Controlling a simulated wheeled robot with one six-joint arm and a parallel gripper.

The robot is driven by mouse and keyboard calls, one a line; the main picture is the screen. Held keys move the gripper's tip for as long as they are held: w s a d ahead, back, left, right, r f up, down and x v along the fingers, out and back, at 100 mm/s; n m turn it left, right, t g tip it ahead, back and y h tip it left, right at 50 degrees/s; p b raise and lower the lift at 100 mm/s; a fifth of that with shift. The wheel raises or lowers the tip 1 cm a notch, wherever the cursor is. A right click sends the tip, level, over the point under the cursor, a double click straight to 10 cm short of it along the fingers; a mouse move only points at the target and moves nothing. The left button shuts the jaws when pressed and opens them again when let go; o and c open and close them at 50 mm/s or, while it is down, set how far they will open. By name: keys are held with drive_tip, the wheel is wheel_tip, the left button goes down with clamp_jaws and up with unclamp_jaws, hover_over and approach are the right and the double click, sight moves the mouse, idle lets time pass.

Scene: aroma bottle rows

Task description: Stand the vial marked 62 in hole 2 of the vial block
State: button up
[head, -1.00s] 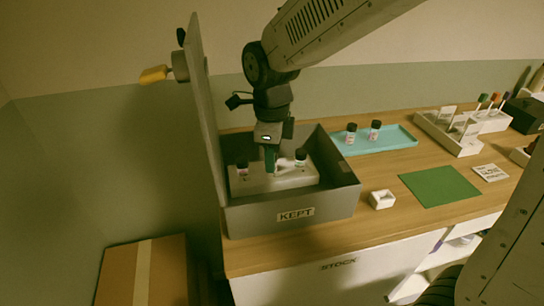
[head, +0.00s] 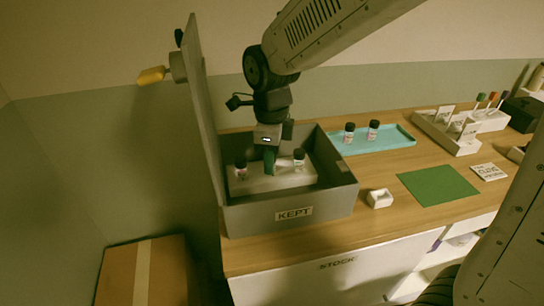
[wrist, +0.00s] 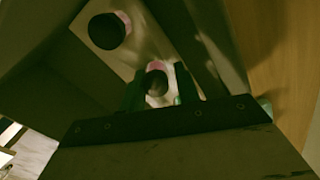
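The white vial block (head: 283,183) lies inside a grey box marked KEPT (head: 233,213). In the wrist view, a dark-capped vial with a pink and white body (wrist: 156,83) sits between my green fingertips. Another dark-capped vial (wrist: 107,31) stands farther up. Whether the fingers press on the vial is too dark to tell. No vial number or hole number is readable.
A tall grey panel (head: 203,120) rises at the box's left. A teal tray (head: 395,142) with two black-capped vials lies behind right. A small white holder (head: 379,198) and green mat (head: 437,186) are on the wooden table. The box walls surround my gripper.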

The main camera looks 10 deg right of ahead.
drive_tip(key=shift+s+a+f, duration=0.1)
drive_tip(key=shift+s+f, duration=0.35)
drive_tip(key=shift+f, duration=0.15)
drive_tip(key=shift+r, duration=0.15)
wheel_tip(320, 180, up, 13)
drive_tip(key=s+d+f+n, duration=0.2)
drive_tip(key=s+d+n, duration=0.6)
drive_tip(key=s+n, duration=0.2)
drive_tip(key=s+d+f+n+t, duration=0.1)
drive_tip(key=s+d+n, duration=0.6)
drive_tip(key=s+n, duration=0.3)
drive_tip(key=shift+d+f+n, duration=0.35)
drive_tip(key=shift+d+n, duration=0.05)
drive_tip(key=shift+n, duration=0.8)
drive_tip(key=shift+s, duration=0.1)
